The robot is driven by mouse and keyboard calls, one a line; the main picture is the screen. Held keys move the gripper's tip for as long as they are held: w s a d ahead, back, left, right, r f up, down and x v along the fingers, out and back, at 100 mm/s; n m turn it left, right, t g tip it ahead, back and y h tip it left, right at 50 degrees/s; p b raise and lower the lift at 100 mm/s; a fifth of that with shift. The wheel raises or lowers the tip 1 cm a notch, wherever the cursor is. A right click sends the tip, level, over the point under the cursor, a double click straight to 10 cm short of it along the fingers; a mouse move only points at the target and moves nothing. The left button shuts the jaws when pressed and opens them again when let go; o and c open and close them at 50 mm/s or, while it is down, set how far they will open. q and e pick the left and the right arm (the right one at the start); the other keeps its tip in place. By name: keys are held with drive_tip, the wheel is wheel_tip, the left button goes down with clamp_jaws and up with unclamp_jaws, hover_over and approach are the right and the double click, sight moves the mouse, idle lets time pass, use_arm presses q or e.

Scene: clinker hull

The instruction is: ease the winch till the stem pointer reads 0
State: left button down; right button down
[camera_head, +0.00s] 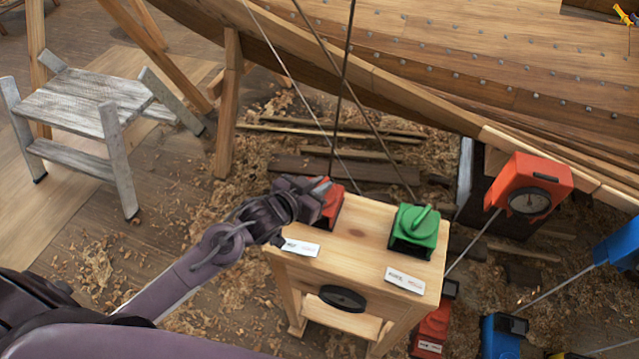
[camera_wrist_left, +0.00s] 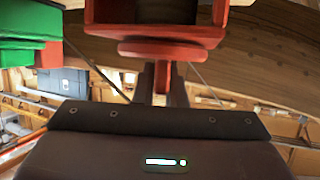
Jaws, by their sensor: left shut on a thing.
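A red winch (camera_head: 332,212) and a green winch (camera_head: 417,228) sit on a wooden stand (camera_head: 370,247), with cables rising from them toward the hull. My left gripper (camera_head: 316,194) is at the red winch and hides part of it. In the left wrist view, my left fingers (camera_wrist_left: 163,80) are shut on a red handle (camera_wrist_left: 172,52) below the winch body. A red gauge box (camera_head: 548,178) with a round dark dial (camera_head: 529,201) stands at right by the hull. Its reading is too small to tell, and I cannot tell whether it is the stem pointer. My right gripper is out of view.
White labels (camera_head: 301,247) lie on the stand's front edge, and a black oval (camera_head: 342,298) is on its front. The hull (camera_head: 430,60) spans the back. A grey step stool (camera_head: 85,105) stands at left. Blue (camera_head: 501,336) and red (camera_head: 432,328) units sit at lower right.

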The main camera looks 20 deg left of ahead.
use_arm(q)
drive_tip(key=c, duration=1.5)
unclamp_jaws()
drive_tip(key=shift+b+v, duration=0.4)
drive_tip(key=shift+v, duration=3.5)
